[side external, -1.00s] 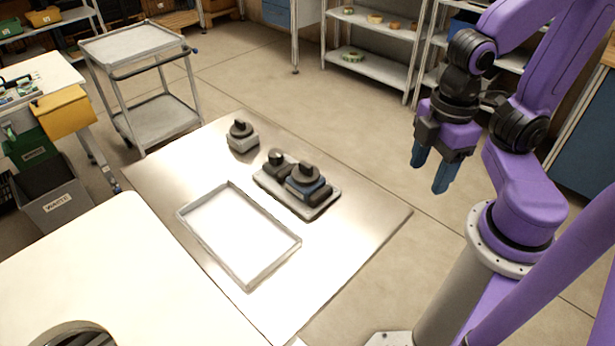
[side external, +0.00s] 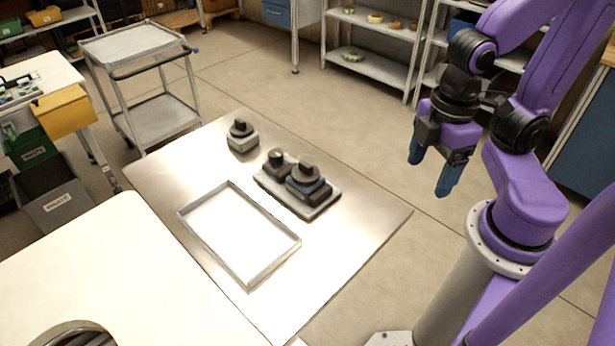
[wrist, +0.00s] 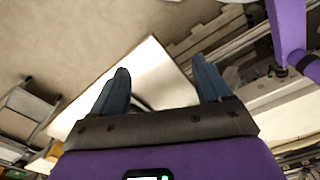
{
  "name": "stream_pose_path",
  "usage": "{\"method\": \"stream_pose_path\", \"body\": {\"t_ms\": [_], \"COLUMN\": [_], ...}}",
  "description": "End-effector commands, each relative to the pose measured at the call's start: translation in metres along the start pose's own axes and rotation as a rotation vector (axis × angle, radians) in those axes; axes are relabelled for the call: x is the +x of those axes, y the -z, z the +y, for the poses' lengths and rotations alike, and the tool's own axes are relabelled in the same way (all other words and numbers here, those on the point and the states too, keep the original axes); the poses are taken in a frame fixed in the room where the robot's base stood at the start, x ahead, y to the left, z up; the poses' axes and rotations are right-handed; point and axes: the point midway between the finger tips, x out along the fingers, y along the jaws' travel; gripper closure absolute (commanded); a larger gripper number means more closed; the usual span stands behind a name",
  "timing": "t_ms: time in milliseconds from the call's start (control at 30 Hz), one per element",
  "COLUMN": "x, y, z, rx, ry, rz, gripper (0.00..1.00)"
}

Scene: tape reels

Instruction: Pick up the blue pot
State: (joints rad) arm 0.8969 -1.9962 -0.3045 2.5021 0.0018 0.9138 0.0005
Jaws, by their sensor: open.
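The blue pot (side external: 306,188) has a dark round knob on top. It sits at the front right of a light grey tray (side external: 268,187) on the metal table. A dark grey piece (side external: 277,165) with a rounded top stands beside it on the same tray. My gripper (side external: 433,178) is open and empty, with blue fingers, raised to the right of the table and well apart from the pot. In the wrist view my open fingers (wrist: 160,88) show over part of the bright table top. I cannot make out the pot there.
A light grey block with a dark knob (side external: 242,136) stands at the table's back. A shallow empty rectangular tray (side external: 247,284) lies at the left front. The metal table's (side external: 370,228) right side is clear. A cart (side external: 150,118) stands behind, on the left.

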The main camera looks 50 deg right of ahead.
Motion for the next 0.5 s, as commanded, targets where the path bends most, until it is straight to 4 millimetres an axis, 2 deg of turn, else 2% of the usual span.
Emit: {"method": "stream_pose_path", "body": {"t_ms": [333, 433, 500], "x": [0.001, 0.006, 0.012], "y": [0.0, -0.001, -0.002], "z": [0.0, 0.0, 0.001], "rx": [-0.01, -0.105, -0.246], "ry": [-0.004, -0.036, -0.089], "rz": [-0.005, -0.052, -0.117], "gripper": [0.06, 0.06, 0.06]}}
